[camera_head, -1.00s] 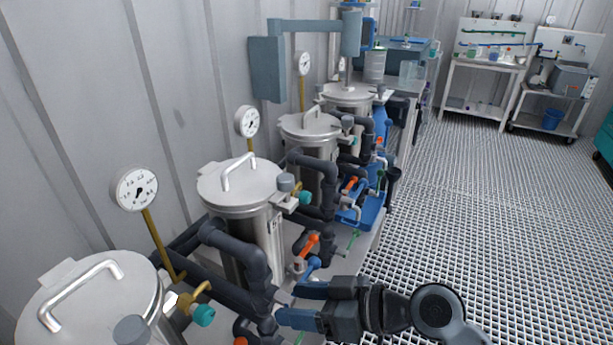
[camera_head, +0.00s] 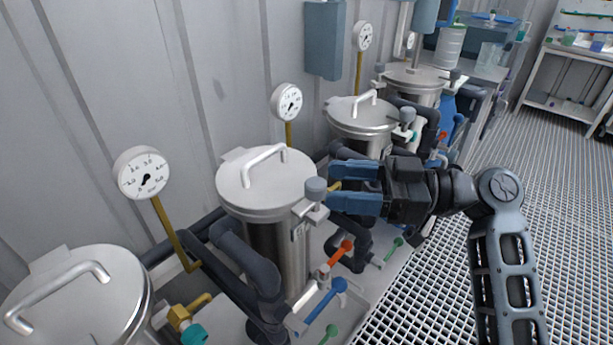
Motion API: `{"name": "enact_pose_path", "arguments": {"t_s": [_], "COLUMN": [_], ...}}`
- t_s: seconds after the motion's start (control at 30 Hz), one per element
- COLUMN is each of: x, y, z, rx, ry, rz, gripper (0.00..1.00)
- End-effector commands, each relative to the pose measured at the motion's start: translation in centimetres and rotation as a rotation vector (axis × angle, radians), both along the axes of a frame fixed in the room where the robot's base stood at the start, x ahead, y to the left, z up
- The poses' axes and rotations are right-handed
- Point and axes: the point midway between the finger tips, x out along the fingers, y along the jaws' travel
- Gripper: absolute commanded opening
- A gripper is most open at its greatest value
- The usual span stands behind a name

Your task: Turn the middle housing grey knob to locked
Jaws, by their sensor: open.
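A steel housing (camera_head: 268,195) with a handled lid stands in the row along the wall, second from the near end. Its grey knob (camera_head: 316,187) sits on a clamp bracket at the right edge of the lid. My gripper (camera_head: 331,185) is open, its two blue fingers pointing left. The fingertips are just right of this knob in the picture, one above and one below its height. I cannot tell whether they touch it. The near fingers partly cover the piping behind. The knob's locked mark cannot be read.
Another housing (camera_head: 75,300) stands nearer at left, and others (camera_head: 362,125) stand beyond. Dark pipes, an orange-handled valve (camera_head: 342,250) and a blue-handled valve (camera_head: 325,300) lie below my gripper. A pressure gauge (camera_head: 287,102) rises behind. Grated floor (camera_head: 430,290) at right is free.

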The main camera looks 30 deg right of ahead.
Motion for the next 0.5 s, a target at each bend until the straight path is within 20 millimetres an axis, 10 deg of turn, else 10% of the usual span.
{"name": "enact_pose_path", "arguments": {"t_s": [0.5], "x": [3.8], "y": [4.9], "z": [0.0], "rx": [0.000], "ry": [0.001], "rz": [-0.001], "gripper": [0.61]}}
